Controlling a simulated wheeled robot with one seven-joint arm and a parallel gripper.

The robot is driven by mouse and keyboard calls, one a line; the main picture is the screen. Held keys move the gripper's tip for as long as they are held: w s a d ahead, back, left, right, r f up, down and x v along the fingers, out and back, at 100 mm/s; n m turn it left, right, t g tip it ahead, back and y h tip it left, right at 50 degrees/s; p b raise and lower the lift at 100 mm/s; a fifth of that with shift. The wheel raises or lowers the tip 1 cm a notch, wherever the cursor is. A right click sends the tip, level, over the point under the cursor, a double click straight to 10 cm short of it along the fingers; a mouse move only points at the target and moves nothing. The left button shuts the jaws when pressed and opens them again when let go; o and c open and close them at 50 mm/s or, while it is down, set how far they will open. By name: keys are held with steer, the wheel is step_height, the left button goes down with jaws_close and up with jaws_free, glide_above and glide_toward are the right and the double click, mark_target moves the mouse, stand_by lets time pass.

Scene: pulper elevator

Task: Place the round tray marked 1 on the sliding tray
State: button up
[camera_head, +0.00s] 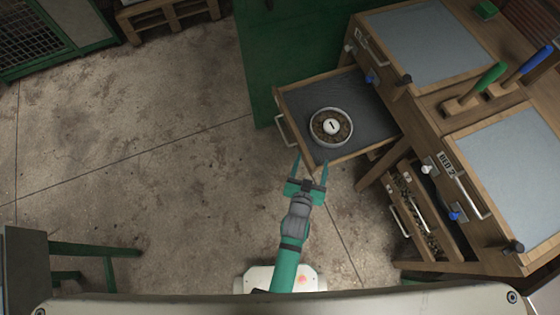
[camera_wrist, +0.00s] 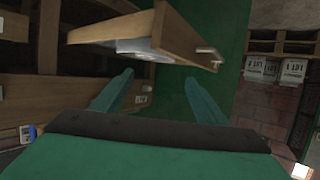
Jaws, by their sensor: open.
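The round tray marked 1 (camera_head: 331,145) has a pale rim, brown contents and a white round label with a "1" in its middle. It rests on the dark surface of the pulled-out, wooden-edged sliding tray (camera_head: 365,95), near its front corner. My gripper (camera_head: 311,160) is open and empty, just below the sliding tray's near edge in the head view and apart from the round tray. In the wrist view, the open fingers (camera_wrist: 159,76) point toward the wooden edge of the sliding tray (camera_wrist: 180,35). A pale curved part there may be the round tray, mostly hidden.
The wooden bench (camera_head: 440,90) with grey panels, levers and a green and a blue handle stands at the right. A lower drawer (camera_head: 420,215) with brown contents is open below. A green panel (camera_head: 285,50) stands behind the sliding tray.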

steer(key=s+a+r+n+y, duration=0.1)
steer(key=s+a+r, duration=0.3)
steer(key=s+r, duration=0.2)
steer(key=s+a+r+n+t+y, duration=0.1)
steer(key=s+a+r, duration=0.3)
steer(key=s, duration=0.5)
steer(key=s+a+r+n+y, duration=0.1)
steer(key=s+a+r+y, duration=0.1)
steer(key=s+a+r, duration=0.2)
steer(key=s+r, duration=0.3)
steer(key=s, duration=0.1)
steer(key=shift+s+a+r+n+t, duration=0.15)
steer(key=shift+s+r+n+t, duration=0.15)
steer(key=shift+r+t, duration=0.1)
